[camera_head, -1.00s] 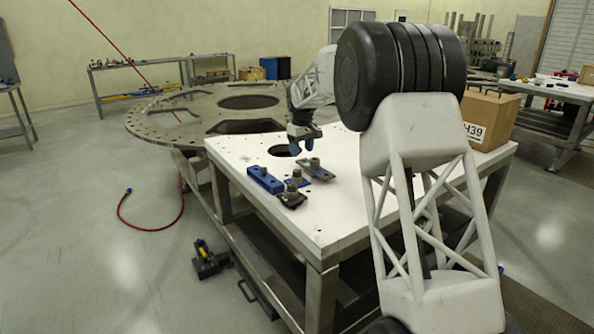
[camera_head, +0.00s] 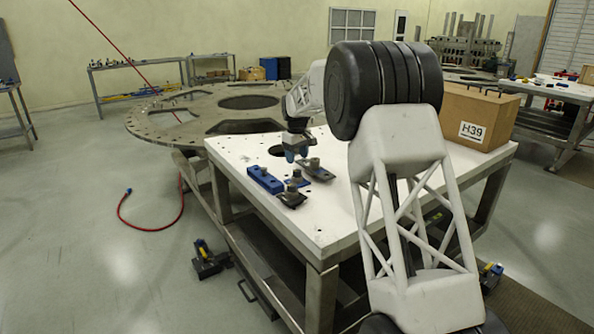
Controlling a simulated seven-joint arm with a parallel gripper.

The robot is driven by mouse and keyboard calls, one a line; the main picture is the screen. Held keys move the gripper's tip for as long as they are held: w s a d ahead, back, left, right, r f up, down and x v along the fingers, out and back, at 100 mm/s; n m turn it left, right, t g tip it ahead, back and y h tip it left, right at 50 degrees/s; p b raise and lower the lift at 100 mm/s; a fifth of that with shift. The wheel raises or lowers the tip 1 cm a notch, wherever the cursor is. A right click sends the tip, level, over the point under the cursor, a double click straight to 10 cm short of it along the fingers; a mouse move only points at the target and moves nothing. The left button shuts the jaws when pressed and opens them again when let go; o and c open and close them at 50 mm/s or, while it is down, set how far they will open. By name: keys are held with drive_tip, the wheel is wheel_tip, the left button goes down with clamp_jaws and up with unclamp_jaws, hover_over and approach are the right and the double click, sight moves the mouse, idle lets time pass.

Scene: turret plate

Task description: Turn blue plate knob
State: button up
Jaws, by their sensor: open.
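The blue plate (camera_head: 264,180) lies on the white table top (camera_head: 330,215), at the left of a small group of parts. A small knob stands up from its top. My gripper (camera_head: 296,156) points down above the table, behind and to the right of the blue plate.
A dark plate with a knob (camera_head: 292,196) sits just right of the blue plate. A cardboard box marked H39 (camera_head: 470,115) stands at the table's right rear. A large round metal turret plate (camera_head: 170,125) lies behind. The table front is clear.

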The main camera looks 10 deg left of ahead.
sight(297, 171)
drive_tip(key=shift+f, duration=3.05)
drive_tip(key=c, duration=0.9)
